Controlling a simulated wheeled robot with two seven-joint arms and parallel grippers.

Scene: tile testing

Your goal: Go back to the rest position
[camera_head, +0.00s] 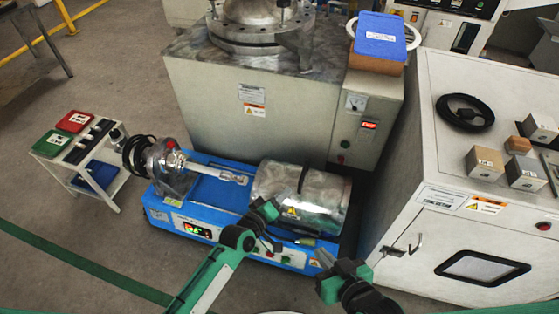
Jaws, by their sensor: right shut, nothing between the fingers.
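My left gripper (266,213) is in front of the blue machine (214,196), at the lower left of its metal drum (326,204) in the picture. Its green arm comes up from the bottom edge. I cannot tell whether its fingers are open or shut. My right gripper (342,272) is lower and to the right, in front of the blue machine's right end. It is shut, and nothing shows between its fingers. No gripper is seen holding a tile or block.
A grey cabinet (215,105) with a metal vessel stands behind the blue machine. A white cabinet (440,150) at the right bears several blocks and a black cable coil (465,112). A small white cart (118,190) with red and green trays stands left. Floor is free at lower left.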

